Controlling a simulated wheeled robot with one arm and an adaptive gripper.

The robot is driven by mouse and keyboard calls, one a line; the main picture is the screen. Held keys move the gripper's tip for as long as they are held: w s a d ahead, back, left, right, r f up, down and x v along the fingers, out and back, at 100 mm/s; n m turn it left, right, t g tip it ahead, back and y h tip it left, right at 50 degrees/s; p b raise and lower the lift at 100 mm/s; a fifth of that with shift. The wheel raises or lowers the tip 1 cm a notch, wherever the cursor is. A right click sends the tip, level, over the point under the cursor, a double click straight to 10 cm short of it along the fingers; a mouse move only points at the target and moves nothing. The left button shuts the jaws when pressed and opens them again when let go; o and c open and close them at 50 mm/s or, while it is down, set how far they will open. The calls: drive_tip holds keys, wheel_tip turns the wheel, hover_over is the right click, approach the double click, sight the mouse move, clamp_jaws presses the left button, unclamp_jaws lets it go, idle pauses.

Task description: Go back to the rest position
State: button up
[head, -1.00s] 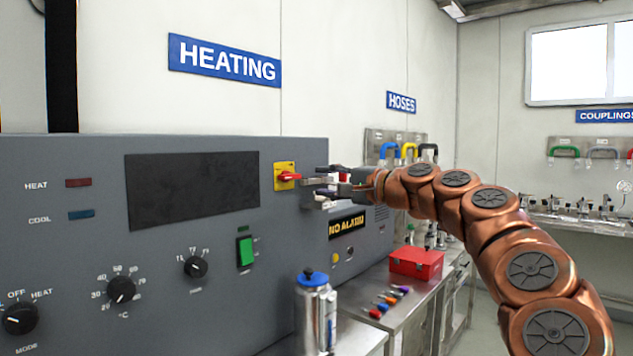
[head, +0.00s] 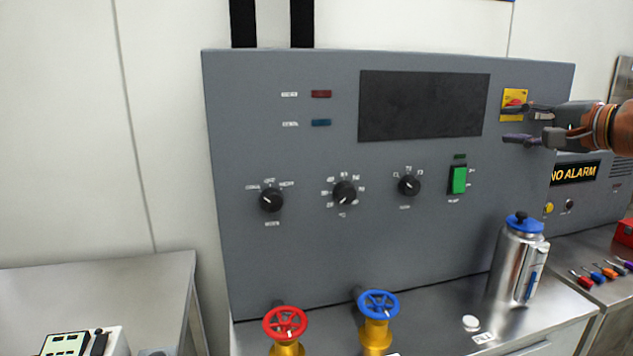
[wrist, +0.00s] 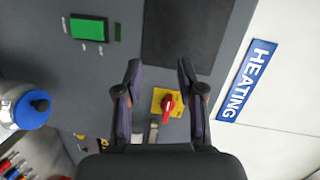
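My gripper (head: 528,124) is at the right of the head view, in front of the grey control panel (head: 290,250). Its fingers are apart with nothing between them. In the wrist view my gripper (wrist: 160,75) is open, its two dark fingers spread on either side of the red and yellow rotary switch (wrist: 167,102). The switch (head: 514,103) is partly hidden behind a finger in the head view. I cannot tell whether a finger touches it. My arm reaches in from the right edge.
A steel flask with a blue lid (head: 519,258) stands on the bench below my gripper. Red (head: 285,323) and blue (head: 378,304) valve wheels rise in front of the panel. Small coloured tools (head: 597,275) lie at the right.

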drive_tip(key=s+a+f+n+g+y+p, duration=0.1)
drive_tip(key=s+a+f+n+g, duration=0.15)
drive_tip(key=a, duration=0.55)
drive_tip(key=s+a+f+n+g+p, duration=0.1)
drive_tip(key=a+f+n+g, duration=0.1)
drive_tip(key=a+f, duration=0.35)
drive_tip(key=s+a+f+n+g+h+p, duration=0.1)
drive_tip(key=s+a+f+n+g, duration=0.35)
drive_tip(key=s+a+f, duration=0.45)
drive_tip(key=s+d+f+n+g+h+p, duration=0.1)
drive_tip(key=s+d+f+g+h, duration=0.1)
drive_tip(key=s+f, duration=0.7)
drive_tip(key=s+d+f+n+g+h+p, duration=0.1)
drive_tip(key=s+f+g+h, duration=0.3)
drive_tip(key=s+f, duration=0.4)
drive_tip(key=s+g+p, duration=0.1)
drive_tip(key=s, duration=0.5)
drive_tip(key=shift+d+f+n+g, duration=0.3)
drive_tip(key=shift+d+f+g, duration=0.05)
drive_tip(key=shift+f+g, duration=0.05)
drive_tip(key=shift+s, duration=0.1)
